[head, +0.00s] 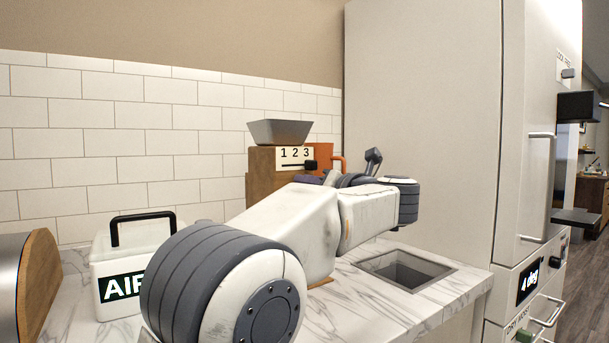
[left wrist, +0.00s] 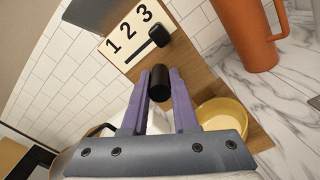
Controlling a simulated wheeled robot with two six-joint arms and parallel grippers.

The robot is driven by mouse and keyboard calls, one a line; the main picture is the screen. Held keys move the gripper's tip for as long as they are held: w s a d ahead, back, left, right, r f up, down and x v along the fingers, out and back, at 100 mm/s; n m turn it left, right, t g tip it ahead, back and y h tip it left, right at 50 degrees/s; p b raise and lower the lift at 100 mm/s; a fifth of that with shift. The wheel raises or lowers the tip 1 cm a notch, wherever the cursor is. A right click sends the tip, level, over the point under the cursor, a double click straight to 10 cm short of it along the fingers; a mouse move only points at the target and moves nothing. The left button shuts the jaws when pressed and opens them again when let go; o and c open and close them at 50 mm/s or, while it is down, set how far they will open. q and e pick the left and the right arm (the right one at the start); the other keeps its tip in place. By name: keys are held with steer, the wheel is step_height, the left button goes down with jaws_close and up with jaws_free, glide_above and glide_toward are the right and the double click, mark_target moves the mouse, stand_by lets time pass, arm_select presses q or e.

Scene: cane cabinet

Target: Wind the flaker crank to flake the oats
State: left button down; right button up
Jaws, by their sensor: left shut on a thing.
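The flaker (head: 262,175) is a wooden box with a grey hopper (head: 280,132) on top, standing at the back of the counter. Its front has a white 1 2 3 scale plate (left wrist: 136,42) with a black slider knob (left wrist: 158,35). My left gripper (head: 314,180) is at the flaker's front, and my arm hides much of the box. In the left wrist view its purple fingers (left wrist: 160,90) are shut on the black crank knob (left wrist: 159,83). The rest of the crank is hidden. A yellow bowl (left wrist: 228,118) sits beside the fingers; no oats can be made out. My right gripper is out of view.
An orange jug (left wrist: 248,32) stands right of the flaker. A white lidded container with a black handle (head: 110,280) stands at left. A square opening (head: 405,270) is cut in the marble counter, next to a tall pale cabinet (head: 425,120).

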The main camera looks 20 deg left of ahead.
arm_select(q)
steer(key=m+p, duration=0.1)
steer(key=w+m+p, duration=0.1)
steer(key=m, duration=0.1)
steer(key=shift+d+r, duration=0.2)
steer(key=shift+d, duration=0.15)
steer(key=shift+w+d+f+m+p, duration=0.25)
steer(key=shift+w+f+m+p, duration=0.05)
steer(key=shift+m+p, duration=0.9)
steer(key=shift+w+d+f+m+p, duration=0.25)
steer(key=shift+f+m+p, duration=0.1)
steer(key=shift+m+p, duration=0.9)
steer(key=shift+w+d+f+m+p, duration=0.25)
steer(key=shift+m+p, duration=0.65)
steer(key=shift+m, duration=0.55)
steer(key=shift+f, duration=0.15)
steer(key=c, duration=0.7)
jaws_free()
steer(key=v, duration=1)
steer(key=shift+s+d+b, duration=0.15)
steer(key=shift+b, duration=0.15)
